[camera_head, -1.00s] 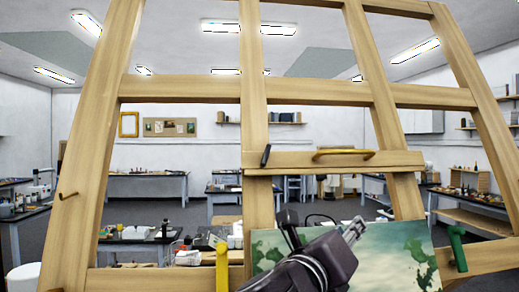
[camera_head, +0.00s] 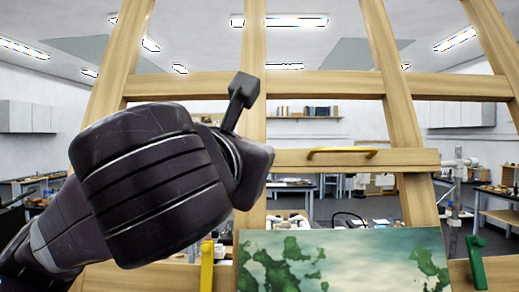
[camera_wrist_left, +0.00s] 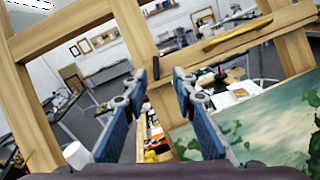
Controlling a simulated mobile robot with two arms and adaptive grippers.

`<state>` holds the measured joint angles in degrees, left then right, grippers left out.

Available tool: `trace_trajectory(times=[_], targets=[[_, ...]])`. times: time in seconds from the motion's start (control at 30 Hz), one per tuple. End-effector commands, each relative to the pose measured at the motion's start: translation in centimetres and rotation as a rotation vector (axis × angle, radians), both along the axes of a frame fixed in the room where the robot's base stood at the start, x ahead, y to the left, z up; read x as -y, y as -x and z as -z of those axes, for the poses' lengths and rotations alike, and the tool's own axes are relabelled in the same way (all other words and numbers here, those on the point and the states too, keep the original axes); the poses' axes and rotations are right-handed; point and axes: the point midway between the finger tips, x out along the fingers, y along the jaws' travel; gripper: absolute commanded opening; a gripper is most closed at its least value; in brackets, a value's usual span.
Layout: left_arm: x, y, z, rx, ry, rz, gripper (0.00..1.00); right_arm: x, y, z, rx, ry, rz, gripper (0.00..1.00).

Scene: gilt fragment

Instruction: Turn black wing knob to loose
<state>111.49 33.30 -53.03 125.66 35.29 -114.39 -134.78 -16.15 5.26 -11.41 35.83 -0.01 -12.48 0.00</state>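The black wing knob (camera_wrist_left: 155,68) shows in the left wrist view as a small dark upright bar on the wooden easel (camera_wrist_left: 128,28), near its centre post. My left gripper (camera_wrist_left: 160,80) is open, its two blue-grey fingers apart, with the knob in line with the gap near the left fingertip. I cannot tell the distance between them. In the head view my left wrist (camera_head: 150,185) comes in from the left and hides the knob and the fingers. My right gripper is not in view.
The easel's crossbar (camera_head: 400,158) carries a brass handle (camera_head: 340,152). A green cloudy painting (camera_head: 345,262) stands below. Workbenches lie behind the easel.

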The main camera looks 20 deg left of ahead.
Motion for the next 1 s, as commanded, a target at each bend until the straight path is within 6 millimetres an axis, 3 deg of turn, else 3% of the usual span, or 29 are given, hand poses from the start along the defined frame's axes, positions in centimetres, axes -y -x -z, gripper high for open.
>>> trace_trajectory(times=[0.3,0.6,1.0], targets=[[-0.4,-2.7,0.0,-0.009,0.005,-0.001,0.25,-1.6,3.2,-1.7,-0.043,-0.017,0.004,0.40],[-1.0,-6.9,-0.1,-0.004,0.006,-0.003,0.25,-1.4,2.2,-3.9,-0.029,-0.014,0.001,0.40],[-1.0,-7.5,0.1,-0.002,0.004,0.000,0.23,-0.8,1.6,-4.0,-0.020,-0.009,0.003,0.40]])
